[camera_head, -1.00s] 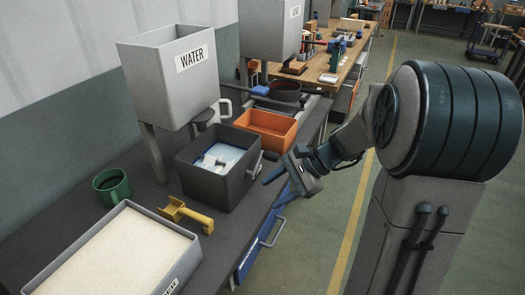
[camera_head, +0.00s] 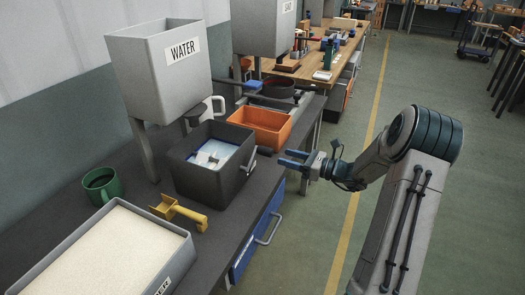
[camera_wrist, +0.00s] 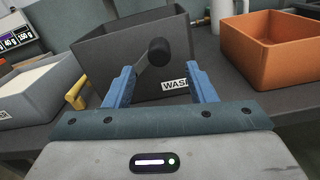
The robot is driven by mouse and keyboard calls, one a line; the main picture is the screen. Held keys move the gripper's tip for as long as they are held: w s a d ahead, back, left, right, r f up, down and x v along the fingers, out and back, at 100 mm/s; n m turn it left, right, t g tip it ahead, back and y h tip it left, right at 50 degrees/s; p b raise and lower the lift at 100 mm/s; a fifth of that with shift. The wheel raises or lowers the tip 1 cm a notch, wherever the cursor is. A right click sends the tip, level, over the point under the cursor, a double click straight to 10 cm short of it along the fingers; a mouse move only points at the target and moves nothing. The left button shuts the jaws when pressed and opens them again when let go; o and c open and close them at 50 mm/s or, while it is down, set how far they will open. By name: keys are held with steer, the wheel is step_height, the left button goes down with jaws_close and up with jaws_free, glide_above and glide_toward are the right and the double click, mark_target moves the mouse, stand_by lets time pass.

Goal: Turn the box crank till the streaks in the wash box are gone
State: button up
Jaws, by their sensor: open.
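The wash box (camera_head: 213,184) is a dark grey open box on the dark bench, with pale blue water and white streaks (camera_head: 213,152) inside it. In the wrist view the box (camera_wrist: 118,47) bears a partly hidden label beginning "WAS" (camera_wrist: 174,84). The crank (camera_head: 250,162) is on the box's right side, and its dark round knob (camera_wrist: 158,52) faces me in the wrist view. My gripper (camera_head: 282,158) is open and empty, to the right of the box and apart from the crank. In the wrist view its blue fingers (camera_wrist: 162,75) point at the box, one either side of the knob.
An orange bin (camera_head: 262,126) stands behind the wash box. A yellow scoop (camera_head: 185,214), a green mug (camera_head: 102,185) and a labelled tray of pale grains (camera_head: 60,249) are nearer. The WATER hopper (camera_head: 158,75) stands behind left. The aisle floor (camera_head: 315,225) is clear.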

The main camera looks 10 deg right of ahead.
mark_target(263, 151)
steer(key=p+x, duration=0.1)
steer(key=x, duration=0.8)
steer(key=shift+w+a, duration=0.15)
steer(key=shift+a, duration=0.05)
